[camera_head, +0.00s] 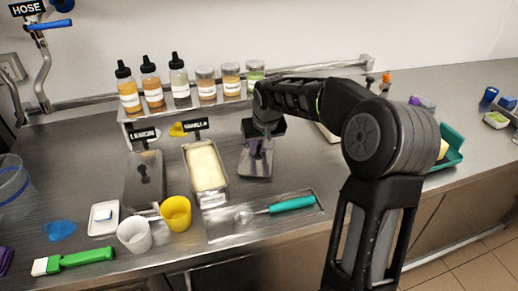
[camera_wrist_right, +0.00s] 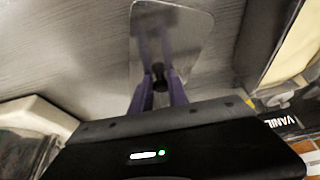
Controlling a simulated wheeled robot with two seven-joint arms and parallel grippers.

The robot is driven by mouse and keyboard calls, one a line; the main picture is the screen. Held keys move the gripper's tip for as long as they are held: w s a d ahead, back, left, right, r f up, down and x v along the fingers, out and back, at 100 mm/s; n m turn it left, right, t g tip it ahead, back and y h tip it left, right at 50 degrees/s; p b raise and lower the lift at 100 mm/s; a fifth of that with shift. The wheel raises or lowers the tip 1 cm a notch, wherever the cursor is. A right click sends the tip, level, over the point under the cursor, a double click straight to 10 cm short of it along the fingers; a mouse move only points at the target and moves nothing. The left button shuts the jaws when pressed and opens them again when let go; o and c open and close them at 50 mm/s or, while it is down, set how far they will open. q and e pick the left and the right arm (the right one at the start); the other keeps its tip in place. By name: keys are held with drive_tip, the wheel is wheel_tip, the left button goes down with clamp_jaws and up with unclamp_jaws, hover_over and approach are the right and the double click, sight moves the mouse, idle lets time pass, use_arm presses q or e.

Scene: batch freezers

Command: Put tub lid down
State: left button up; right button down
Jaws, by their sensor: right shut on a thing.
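The tub lid (camera_head: 252,168) is a flat, shiny metal plate with rounded corners, right of the open vanilla tub (camera_head: 207,168) in the head view. My right gripper (camera_head: 258,148) is above it. In the right wrist view, its purple fingers are shut on the lid's dark knob (camera_wrist_right: 160,76), and part of the lid (camera_wrist_right: 190,28) shows beyond them. The lid is at or just over the steel counter; I cannot tell whether it touches. The vanilla tub holds pale yellow ice cream. My left gripper is not in view.
A covered lemon tub (camera_head: 146,190) stands left of the vanilla tub. A shelf with bottles and jars (camera_head: 206,84) is behind. A teal-handled scoop (camera_head: 290,204) lies in front, with a yellow cup (camera_head: 176,213) and white cup (camera_head: 134,235) to its left. A teal tray (camera_head: 450,150) is right.

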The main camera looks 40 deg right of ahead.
drive_tip(key=shift+f, duration=0.6)
drive_tip(key=shift+f, duration=0.1)
drive_tip(key=c, duration=1.3)
unclamp_jaws()
drive_tip(key=v, duration=1.2)
drive_tip(key=shift+b, duration=0.4)
